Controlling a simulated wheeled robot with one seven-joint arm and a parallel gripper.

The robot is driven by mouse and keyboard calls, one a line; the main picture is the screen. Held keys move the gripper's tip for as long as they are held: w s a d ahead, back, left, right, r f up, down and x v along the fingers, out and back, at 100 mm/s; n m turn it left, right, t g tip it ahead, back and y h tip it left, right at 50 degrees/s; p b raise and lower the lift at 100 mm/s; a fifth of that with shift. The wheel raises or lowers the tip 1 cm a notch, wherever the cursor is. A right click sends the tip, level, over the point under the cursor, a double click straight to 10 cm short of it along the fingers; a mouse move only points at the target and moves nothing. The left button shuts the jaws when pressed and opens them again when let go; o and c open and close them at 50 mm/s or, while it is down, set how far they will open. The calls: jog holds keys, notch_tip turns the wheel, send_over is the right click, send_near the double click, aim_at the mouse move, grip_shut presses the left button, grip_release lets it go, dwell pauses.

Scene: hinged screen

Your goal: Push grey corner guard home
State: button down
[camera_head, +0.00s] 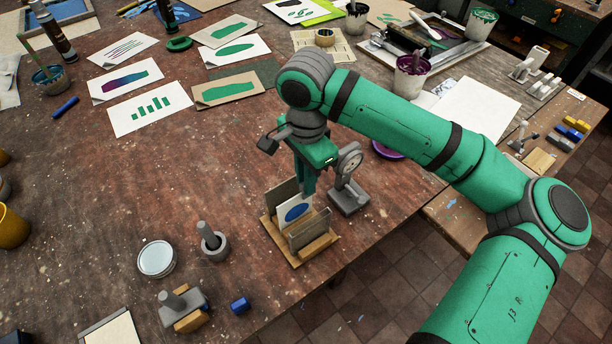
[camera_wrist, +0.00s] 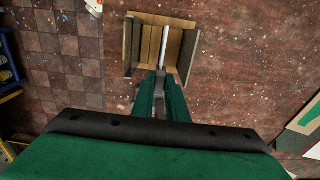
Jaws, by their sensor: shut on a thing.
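A wooden rack (camera_head: 318,257) with upright side boards stands near the table's front edge. A white card with a blue oval (camera_head: 293,213) stands upright between the boards. In the wrist view the card is a thin white edge (camera_wrist: 165,47) above the slatted base (camera_wrist: 150,48). My gripper (camera_head: 308,190) is directly above the rack, pointing down. In the wrist view its fingers (camera_wrist: 160,92) are shut on a small grey piece (camera_wrist: 160,78), which appears to be the grey corner guard, at the near end of the card. The fingers hide how far it sits on the card.
A grey stand with a round dial (camera_head: 348,175) is close to the right of the rack. A grey cup with a rod (camera_head: 213,243), a round tin (camera_head: 156,259) and a blue block (camera_head: 240,305) lie to the left. The table's middle left is clear.

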jog(key=shift+f, duration=0.25)
dwell(0.4)
jog(key=c, duration=1.7)
grip_release()
jog(key=shift+o, duration=0.2)
jog(key=shift+r, duration=3.5)
